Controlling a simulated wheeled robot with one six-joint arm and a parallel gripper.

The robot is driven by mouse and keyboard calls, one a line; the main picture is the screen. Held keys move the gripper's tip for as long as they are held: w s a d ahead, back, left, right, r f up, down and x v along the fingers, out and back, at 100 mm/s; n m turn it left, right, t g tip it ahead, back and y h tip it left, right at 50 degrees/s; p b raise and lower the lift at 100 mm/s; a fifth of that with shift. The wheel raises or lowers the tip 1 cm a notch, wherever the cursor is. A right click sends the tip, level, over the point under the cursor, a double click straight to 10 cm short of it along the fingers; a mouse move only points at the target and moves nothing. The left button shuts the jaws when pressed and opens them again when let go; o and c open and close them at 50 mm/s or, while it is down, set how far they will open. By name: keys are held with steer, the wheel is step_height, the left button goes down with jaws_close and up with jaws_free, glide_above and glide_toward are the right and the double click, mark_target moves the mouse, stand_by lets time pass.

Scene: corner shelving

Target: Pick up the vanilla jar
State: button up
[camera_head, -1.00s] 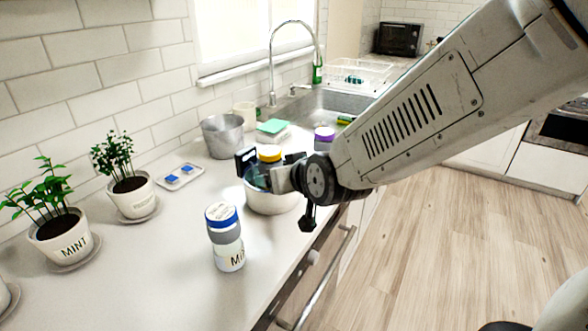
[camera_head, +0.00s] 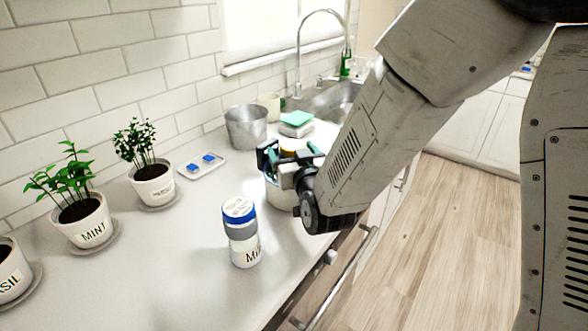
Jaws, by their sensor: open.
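No label reading vanilla is legible.
Potted herbs, including a mint pot (camera_head: 91,228), stand along the wall at left. A small tray (camera_head: 187,174) with blue pieces, a metal pot (camera_head: 246,128) and stacked sponges (camera_head: 297,121) sit behind. The front left counter (camera_head: 165,275) is clear.

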steer(key=shift+x, duration=1.1)
steer(key=c, duration=1.5)
steer(key=shift+r, duration=0.1)
steer(key=shift+c, duration=1.1)
